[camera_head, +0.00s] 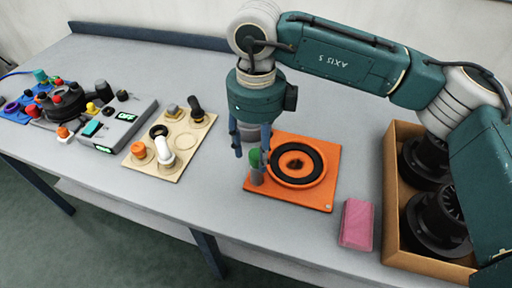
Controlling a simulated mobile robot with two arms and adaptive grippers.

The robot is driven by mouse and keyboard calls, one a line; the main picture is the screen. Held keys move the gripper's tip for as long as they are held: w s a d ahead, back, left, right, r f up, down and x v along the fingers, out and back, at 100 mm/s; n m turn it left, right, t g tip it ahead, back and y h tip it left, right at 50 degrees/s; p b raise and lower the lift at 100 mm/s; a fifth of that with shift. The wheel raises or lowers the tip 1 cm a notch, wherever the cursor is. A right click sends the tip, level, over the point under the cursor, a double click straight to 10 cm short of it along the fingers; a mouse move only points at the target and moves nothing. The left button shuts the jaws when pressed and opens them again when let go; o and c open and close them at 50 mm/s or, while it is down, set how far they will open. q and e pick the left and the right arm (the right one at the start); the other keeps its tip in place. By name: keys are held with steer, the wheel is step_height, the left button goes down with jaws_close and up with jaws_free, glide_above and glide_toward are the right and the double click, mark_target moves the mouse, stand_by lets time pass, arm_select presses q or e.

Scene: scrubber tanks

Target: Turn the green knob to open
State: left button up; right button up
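The green knob (254,157) sits on a short grey post at the left edge of a square orange plate (318,201). The plate also carries a black ring around an orange disc with a dark centre. My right gripper (252,154) points down over the knob. Its two blue fingers are apart, one on each side of the knob. A gap shows between the left finger and the knob; contact at the right finger is hard to tell. My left gripper is not in view.
A pink block (357,224) lies right of the plate. A cardboard box (391,205) with black round parts stands at the far right. A beige board (191,144) with fittings and a grey control box (121,131) are on the left. Bare table lies before the plate.

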mark_target(256, 153)
step_height(256, 153, up, 12)
stand_by(0.6)
